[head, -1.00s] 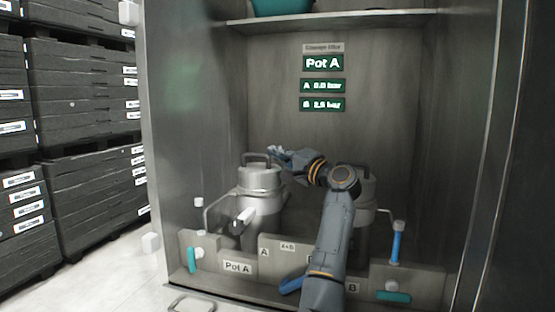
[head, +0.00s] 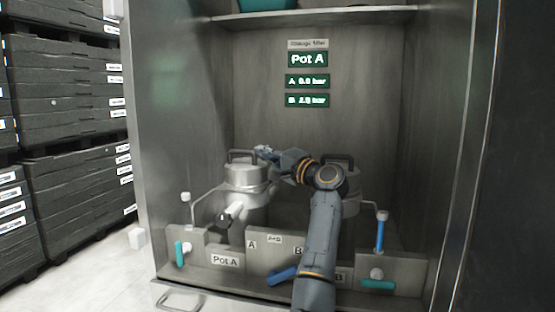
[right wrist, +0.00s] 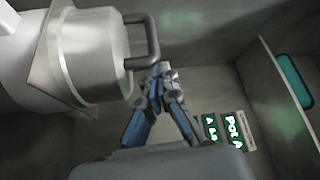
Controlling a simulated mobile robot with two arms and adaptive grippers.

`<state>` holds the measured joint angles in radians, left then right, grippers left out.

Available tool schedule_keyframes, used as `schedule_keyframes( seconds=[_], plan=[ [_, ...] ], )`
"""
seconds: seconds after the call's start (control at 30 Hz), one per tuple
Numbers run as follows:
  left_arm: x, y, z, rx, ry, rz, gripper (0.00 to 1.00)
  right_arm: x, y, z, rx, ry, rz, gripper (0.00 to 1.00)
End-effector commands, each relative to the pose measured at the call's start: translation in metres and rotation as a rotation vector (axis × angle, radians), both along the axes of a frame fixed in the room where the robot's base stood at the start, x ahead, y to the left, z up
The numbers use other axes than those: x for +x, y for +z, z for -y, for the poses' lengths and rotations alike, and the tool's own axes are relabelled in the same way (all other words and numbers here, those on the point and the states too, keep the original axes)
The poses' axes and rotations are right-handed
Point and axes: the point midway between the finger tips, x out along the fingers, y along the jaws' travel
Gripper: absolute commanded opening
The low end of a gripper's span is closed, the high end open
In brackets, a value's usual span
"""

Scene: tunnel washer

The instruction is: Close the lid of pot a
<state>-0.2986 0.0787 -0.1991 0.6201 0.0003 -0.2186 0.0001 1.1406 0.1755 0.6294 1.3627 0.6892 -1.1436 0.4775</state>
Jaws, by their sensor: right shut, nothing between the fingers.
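Pot A (head: 245,203) is a grey metal pot at the left of the cabinet. Its round metal lid (head: 246,176) sits on top with a dark loop handle (head: 241,156). I cannot tell whether the lid is fastened. My right gripper (head: 264,150) is just right of the handle at lid height, with its fingers together and empty. In the right wrist view, the gripper tips (right wrist: 161,70) are beside the handle (right wrist: 150,42), with the lid (right wrist: 95,55) to their left. I cannot tell whether they touch the handle. My left gripper is out of view.
A second pot (head: 371,188) stands on the right, partly hidden by my right arm. A low front panel (head: 270,242) with teal levers (head: 378,284) and a blue lever (head: 283,275) runs before the pots. A shelf (head: 310,15) is above. Dark crates (head: 70,100) stand outside, left.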

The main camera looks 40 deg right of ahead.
Motion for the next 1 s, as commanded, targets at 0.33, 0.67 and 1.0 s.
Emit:
schedule_keyframes(
  seconds=[0.33, 0.67, 1.0],
  plan=[
    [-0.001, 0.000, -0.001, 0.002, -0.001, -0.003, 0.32, -0.063, -0.012, 0.012, -0.003, -0.001, -0.002, 0.00],
    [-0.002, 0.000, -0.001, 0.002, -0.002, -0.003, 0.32, -0.107, -0.018, 0.021, -0.001, -0.001, 0.000, 0.00],
    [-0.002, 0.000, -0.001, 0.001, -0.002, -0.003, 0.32, -0.111, -0.018, 0.021, -0.001, 0.000, 0.002, 0.00]
  ],
)
